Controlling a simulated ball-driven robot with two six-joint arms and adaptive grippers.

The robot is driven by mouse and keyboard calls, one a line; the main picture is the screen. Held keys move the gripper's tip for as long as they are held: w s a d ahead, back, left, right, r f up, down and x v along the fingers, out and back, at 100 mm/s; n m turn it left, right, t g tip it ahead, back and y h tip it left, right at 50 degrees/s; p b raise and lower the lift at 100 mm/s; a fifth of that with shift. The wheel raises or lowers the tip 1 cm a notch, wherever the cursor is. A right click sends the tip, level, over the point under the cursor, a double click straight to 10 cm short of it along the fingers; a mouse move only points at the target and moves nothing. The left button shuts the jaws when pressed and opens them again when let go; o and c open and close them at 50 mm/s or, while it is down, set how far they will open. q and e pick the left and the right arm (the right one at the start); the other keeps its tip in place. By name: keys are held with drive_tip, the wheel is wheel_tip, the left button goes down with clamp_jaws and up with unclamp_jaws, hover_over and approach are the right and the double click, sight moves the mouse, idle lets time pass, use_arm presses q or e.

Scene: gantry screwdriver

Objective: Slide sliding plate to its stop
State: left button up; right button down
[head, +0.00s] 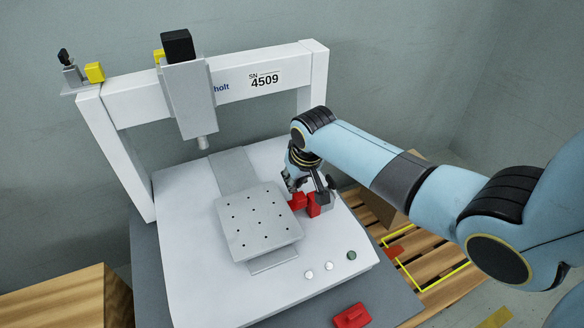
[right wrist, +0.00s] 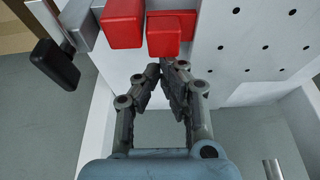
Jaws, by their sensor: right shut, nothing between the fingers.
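The sliding plate (head: 259,225) is a silver square plate with a grid of holes, sitting on a grey rail (head: 232,170) on the white machine bed. It also shows at the top right in the right wrist view (right wrist: 258,58). My right gripper (head: 297,187) is at the plate's right edge, beside two red blocks (head: 313,208). In the right wrist view its fingertips (right wrist: 165,66) are together with nothing between them, close to the smaller red block (right wrist: 170,36); I cannot tell whether they touch it. My left gripper is not in view.
A white gantry (head: 136,105) with a grey screwdriver head (head: 190,100) spans the bed behind the plate. A black-tipped part (right wrist: 55,66) is beside the red blocks. Buttons (head: 329,266) are at the bed's front right, near a red object (head: 352,316). A wooden pallet (head: 430,268) lies to the right.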

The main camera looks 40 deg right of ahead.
drive_tip(key=shift+s+a+r, duration=0.15)
drive_tip(key=shift+s+r, duration=0.05)
drive_tip(key=shift+s, duration=0.35)
drive_tip(key=shift+s+f, duration=0.2)
drive_tip(key=shift+f, duration=0.05)
drive_tip(key=shift+a, duration=0.1)
drive_tip(key=d+v, duration=0.1)
drive_tip(key=v, duration=1.1)
drive_tip(key=shift+a, duration=0.45)
